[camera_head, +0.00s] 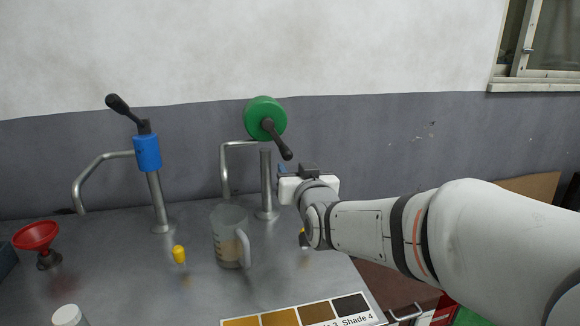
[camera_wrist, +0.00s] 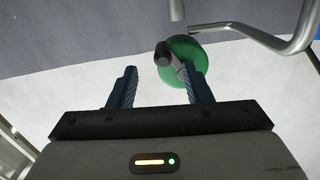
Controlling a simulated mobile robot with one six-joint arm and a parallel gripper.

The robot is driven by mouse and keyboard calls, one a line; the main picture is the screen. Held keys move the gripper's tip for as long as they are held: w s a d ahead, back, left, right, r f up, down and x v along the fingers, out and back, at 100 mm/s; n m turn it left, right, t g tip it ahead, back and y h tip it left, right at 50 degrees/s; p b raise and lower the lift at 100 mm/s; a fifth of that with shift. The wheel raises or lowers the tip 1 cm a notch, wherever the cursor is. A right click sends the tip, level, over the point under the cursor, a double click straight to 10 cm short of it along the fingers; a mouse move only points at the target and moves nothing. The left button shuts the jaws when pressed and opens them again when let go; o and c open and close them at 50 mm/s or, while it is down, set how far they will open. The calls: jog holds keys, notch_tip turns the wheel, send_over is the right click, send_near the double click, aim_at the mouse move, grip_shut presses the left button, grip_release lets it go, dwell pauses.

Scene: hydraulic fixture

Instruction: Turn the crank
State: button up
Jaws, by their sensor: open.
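The crank is a green round wheel (camera_head: 265,117) with a dark handle (camera_head: 283,146) that points down and to the right. It sits on top of a metal post at the back of the table. In the wrist view the green wheel (camera_wrist: 186,62) and the handle's end (camera_wrist: 163,54) show beyond the fingers, towards the right one. My gripper (camera_wrist: 155,85) is open and empty, with two blue fingers apart. In the head view my gripper (camera_head: 284,172) is just below and right of the crank, and its fingers are mostly hidden.
A bent pipe (camera_head: 223,165) stands left of the crank post. A clear jug (camera_head: 230,236) stands in front. A blue valve (camera_head: 147,153) with a black lever, a red funnel (camera_head: 36,235) and a yellow piece (camera_head: 179,254) are further left. A shade card (camera_head: 305,314) lies at the front edge.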

aim_at(289, 158)
jog(key=shift+w+a+r, duration=0.2)
jog(key=shift+w+a, duration=0.15)
jog(key=shift+w, duration=0.2)
jog(key=x, duration=0.6)
jog(key=shift+w+r+p, duration=0.1)
jog(key=shift+w+p, duration=0.25)
jog(key=shift+c, duration=0.2)
grip_shut()
